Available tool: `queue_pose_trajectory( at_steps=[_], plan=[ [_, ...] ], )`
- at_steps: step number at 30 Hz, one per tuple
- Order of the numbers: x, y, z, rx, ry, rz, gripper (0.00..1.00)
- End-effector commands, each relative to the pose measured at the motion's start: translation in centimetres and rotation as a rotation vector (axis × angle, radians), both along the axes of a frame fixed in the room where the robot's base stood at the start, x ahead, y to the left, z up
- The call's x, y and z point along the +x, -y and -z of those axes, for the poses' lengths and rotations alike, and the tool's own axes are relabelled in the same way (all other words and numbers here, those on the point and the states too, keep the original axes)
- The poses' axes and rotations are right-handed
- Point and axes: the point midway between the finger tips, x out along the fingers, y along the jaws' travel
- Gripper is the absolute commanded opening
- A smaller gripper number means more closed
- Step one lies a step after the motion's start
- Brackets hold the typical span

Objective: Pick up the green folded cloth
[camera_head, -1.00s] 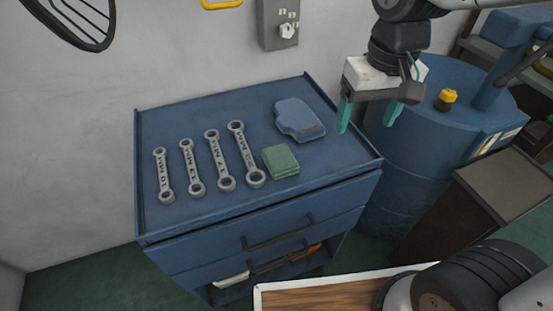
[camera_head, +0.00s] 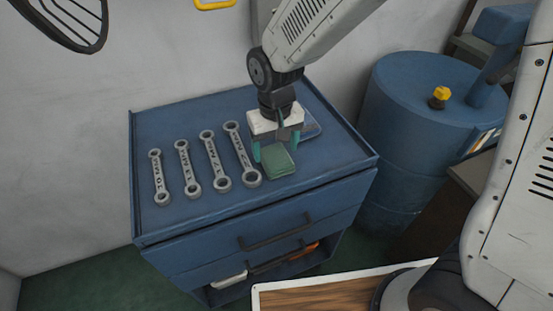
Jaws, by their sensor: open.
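The green folded cloth (camera_head: 278,163) lies on the blue top of the tool cabinet (camera_head: 325,167), right of the wrenches and near the front edge. My gripper (camera_head: 275,146) is open, with its teal fingers pointing down just behind the cloth in the picture. One finger shows at the cloth's upper left and the other at its upper right. I cannot tell whether the fingers touch the cloth or how high they are above the top.
Several ring wrenches (camera_head: 215,160) lie in a row left of the cloth. A blue-grey item (camera_head: 310,128) lies behind my gripper, mostly hidden. A blue drum (camera_head: 405,140) stands right of the cabinet. A raised lip (camera_head: 340,112) edges the cabinet top.

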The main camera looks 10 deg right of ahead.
Motion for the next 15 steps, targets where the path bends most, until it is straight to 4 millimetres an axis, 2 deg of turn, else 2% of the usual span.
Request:
queue_pose_trajectory(
  at_steps=[1,5,13,15],
  plan=[
    [0.0,0.1,0.9,-0.002,-0.003,0.000,0.75],
    [0.0,0.0,2.1,-0.001,-0.002,0.000,0.75],
    [0.0,0.0,2.3,0.000,0.000,-0.001,0.75],
    [0.0,0.0,2.3,0.000,0.000,-0.001,0.55]
  ],
)
